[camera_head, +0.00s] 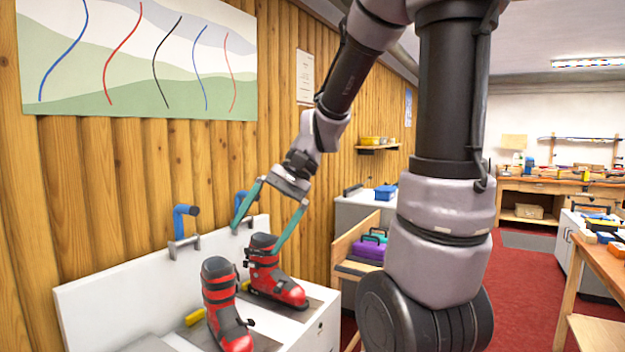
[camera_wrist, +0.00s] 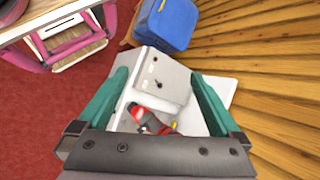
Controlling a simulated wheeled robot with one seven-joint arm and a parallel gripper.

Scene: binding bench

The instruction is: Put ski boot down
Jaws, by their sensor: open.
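Two red and black ski boots stand upright on the white bench (camera_head: 95,300). The nearer boot (camera_head: 222,308) is at the front, and the farther boot (camera_head: 272,278) stands behind it to the right. My gripper (camera_head: 256,240) is open, with its green fingers pointing down around the top of the farther boot. The right fingertip overlaps that boot's cuff in the head view; I cannot tell whether it touches. In the wrist view, a red and grey boot (camera_wrist: 150,122) shows between the spread fingers (camera_wrist: 160,78), partly hidden by the gripper body. Nothing is held.
Blue-topped fittings (camera_head: 185,222) rise from the bench's back panel against the wood wall. A wooden rack with a purple case (camera_head: 369,251) stands to the right of the bench. Open red carpet (camera_head: 525,285) lies farther right, beside a wooden table (camera_head: 600,260).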

